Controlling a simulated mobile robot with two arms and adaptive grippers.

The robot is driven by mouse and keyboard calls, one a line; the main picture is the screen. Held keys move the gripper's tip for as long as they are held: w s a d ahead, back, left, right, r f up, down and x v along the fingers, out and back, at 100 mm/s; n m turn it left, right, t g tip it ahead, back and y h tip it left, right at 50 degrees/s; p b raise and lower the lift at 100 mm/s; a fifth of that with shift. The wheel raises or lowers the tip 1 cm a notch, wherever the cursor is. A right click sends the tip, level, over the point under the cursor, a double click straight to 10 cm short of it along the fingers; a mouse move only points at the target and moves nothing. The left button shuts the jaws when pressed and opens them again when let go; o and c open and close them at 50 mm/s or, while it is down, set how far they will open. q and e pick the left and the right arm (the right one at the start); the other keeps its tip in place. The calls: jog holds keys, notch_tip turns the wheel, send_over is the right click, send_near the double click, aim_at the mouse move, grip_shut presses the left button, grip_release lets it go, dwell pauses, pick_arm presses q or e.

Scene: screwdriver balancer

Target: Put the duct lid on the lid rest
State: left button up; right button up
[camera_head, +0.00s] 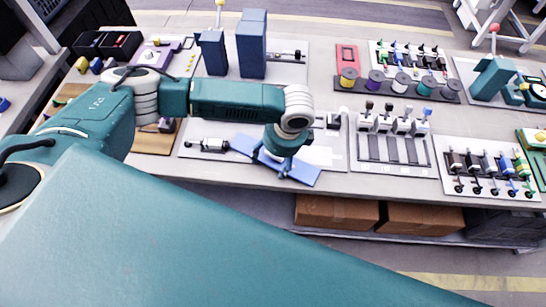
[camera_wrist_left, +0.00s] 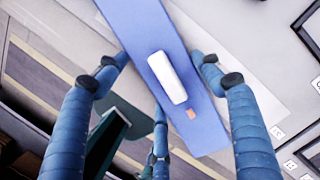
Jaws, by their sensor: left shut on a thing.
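The duct lid (camera_head: 301,174) appears as a long flat blue plate under my left gripper (camera_head: 281,158), at the front edge of the table, lying diagonally. In the left wrist view the lid (camera_wrist_left: 142,30) has a white block-shaped handle (camera_wrist_left: 167,77) and a small orange patch. My left gripper (camera_wrist_left: 164,72) has fingers on both sides of the lid and is shut on it. In the head view the wrist hides the lid's middle, and its height above the board is unclear. I cannot clearly make out the lid rest. My right gripper is not in view.
The white board (camera_head: 190,153) around the lid carries a dark grey cylindrical tool (camera_head: 212,146). Two tall blue blocks (camera_head: 252,45) stand behind my left forearm. Cardboard boxes (camera_head: 335,212) sit below the table.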

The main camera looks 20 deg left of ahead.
aim_at(281, 165)
pick_arm(q)
jog(key=shift+s+f, duration=0.35)
jog(key=shift+f, duration=0.2)
jog(key=o, duration=1.3)
jog(key=shift+f, duration=0.1)
jog(key=shift+w+f, duration=0.1)
jog(key=shift+w, duration=0.2)
jog(key=shift+r, duration=0.2)
jog(key=shift+r, duration=0.1)
jog(key=b+v, duration=0.2)
jog(key=v, duration=1.1)
jog(key=shift+a+r, duration=0.1)
